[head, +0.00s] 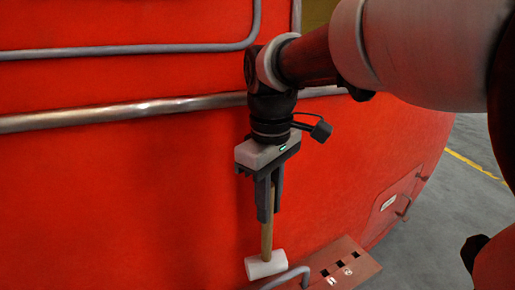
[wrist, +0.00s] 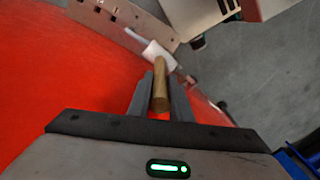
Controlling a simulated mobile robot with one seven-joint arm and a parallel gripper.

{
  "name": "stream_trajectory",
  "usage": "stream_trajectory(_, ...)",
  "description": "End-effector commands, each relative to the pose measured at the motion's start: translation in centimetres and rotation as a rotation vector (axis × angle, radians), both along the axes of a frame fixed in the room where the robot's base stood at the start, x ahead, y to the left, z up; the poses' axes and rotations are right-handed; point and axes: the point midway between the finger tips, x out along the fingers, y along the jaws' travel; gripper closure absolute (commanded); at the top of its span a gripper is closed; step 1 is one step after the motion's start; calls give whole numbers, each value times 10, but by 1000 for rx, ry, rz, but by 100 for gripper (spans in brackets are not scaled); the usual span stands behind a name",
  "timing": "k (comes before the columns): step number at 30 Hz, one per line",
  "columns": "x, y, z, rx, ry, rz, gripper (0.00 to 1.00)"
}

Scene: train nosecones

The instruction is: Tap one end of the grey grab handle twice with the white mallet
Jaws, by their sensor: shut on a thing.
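My gripper (head: 268,212) points down in front of the red train nose and is shut on the wooden handle of the white mallet (head: 266,265). The mallet hangs with its white head lowest. In the wrist view the handle runs out between the fingers of my gripper (wrist: 161,88) to the white mallet head (wrist: 158,54). A grey grab handle (head: 287,279), a bent bar, shows beside and just below the mallet head, partly cut off by the lower picture edge. I cannot tell whether head and bar touch.
The red train nose (head: 110,200) fills most of the head view. Two long rails, a grey one (head: 150,49) and a shiny metal one (head: 110,117), run across it. A reddish plate with holes (head: 343,262) is at the lower right. Grey floor (head: 440,235) is clear at right.

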Motion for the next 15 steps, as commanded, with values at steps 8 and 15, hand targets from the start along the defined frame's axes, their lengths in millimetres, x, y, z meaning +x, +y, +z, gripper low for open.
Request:
stream_trajectory(8, 0, 0, 1, 0, -1, 0, 100)
stream_trajectory(15, 0, 0, -6, 0, -1, -1, 100)
